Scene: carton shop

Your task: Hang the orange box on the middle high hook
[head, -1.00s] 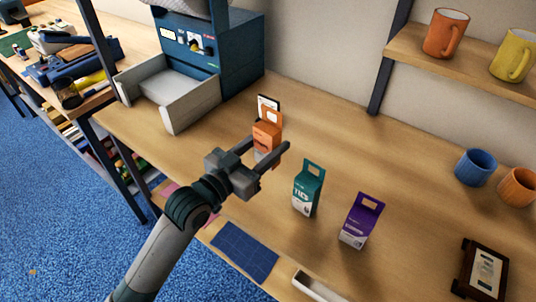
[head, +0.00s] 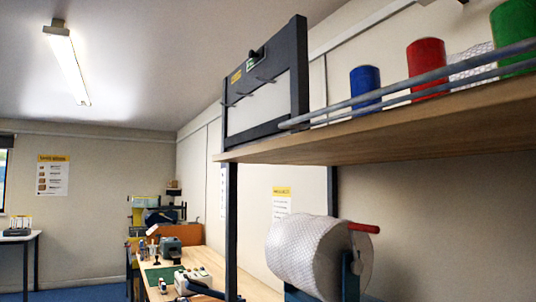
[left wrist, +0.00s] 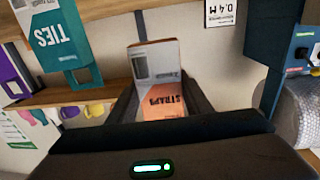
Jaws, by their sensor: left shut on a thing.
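The orange box (left wrist: 163,98) shows in the left wrist view, with an orange part marked STRAPS and a grey-white part. My left gripper (left wrist: 160,84) is shut on it, one dark finger on each side. Neither gripper shows in the head view.
A teal box (left wrist: 62,38) and a purple box (left wrist: 14,76) show in the left wrist view. In the head view, the wooden shelf (head: 420,138) has a rail and blue, red and green cylinders on it. A bubble-wrap roll (head: 308,255) stands below.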

